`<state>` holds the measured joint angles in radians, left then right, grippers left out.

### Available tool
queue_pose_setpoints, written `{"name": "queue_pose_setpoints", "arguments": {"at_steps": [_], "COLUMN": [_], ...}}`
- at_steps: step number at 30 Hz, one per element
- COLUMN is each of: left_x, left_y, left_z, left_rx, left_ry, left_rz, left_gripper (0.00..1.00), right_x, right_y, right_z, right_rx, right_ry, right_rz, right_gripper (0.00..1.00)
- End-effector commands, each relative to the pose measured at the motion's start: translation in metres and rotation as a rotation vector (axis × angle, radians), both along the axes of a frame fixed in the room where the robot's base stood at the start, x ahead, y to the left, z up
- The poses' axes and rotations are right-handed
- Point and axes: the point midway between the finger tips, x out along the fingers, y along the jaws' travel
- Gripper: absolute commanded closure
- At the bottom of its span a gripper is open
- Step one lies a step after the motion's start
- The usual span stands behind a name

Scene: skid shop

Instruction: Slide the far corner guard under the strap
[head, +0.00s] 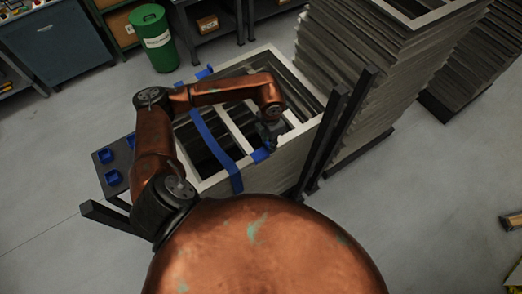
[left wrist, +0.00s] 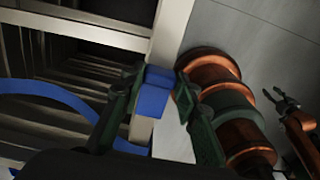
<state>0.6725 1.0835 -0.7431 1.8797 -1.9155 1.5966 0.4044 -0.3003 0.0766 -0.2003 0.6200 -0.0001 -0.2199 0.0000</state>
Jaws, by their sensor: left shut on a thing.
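My left gripper (head: 268,138) is shut on a blue corner guard (head: 260,155) at the near right edge of the stack of pale frames (head: 212,181). In the left wrist view the guard (left wrist: 153,92) sits between the two fingers at the pale frame edge. The blue strap (head: 210,135) bows loosely over the stack and hangs down its near side. The strap (left wrist: 45,93) passes beside the held guard, with a small gap visible. Another blue piece (head: 205,73) shows at the stack's far edge; its exact shape is unclear. My right gripper (left wrist: 286,98) appears open and empty in the left wrist view.
A dark tray (head: 103,168) with several blue guards is left of the stack. Dark upright posts (head: 325,140) stand along its right side, beside a taller frame stack (head: 355,75). A green drum (head: 155,38) stands behind.

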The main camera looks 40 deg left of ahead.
Motion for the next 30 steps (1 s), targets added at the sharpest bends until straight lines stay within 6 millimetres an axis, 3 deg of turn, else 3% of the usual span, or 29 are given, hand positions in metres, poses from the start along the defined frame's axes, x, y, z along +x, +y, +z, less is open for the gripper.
{"name": "queue_pose_setpoints", "arguments": {"at_steps": [4, 12, 30], "left_x": [0.0, -0.001, -0.036], "left_y": [0.0, 0.001, 0.016], "left_z": [0.0, 0.0, 0.0], "left_rx": [0.0, 0.001, 0.003], "left_ry": [0.0, 0.0, 0.001], "left_rz": [0.0, 0.0, 0.001], "left_gripper": [0.89, 0.89, 0.89], "right_x": [0.0, 0.001, 0.001], "right_y": [-0.001, -0.004, -0.005], "right_z": [0.0, 0.001, 0.005], "right_rx": [-0.001, -0.005, -0.005], "right_ry": [0.0, -0.001, -0.002], "right_rz": [0.0, 0.002, 0.002], "right_gripper": [0.6, 0.6, 0.6]}}
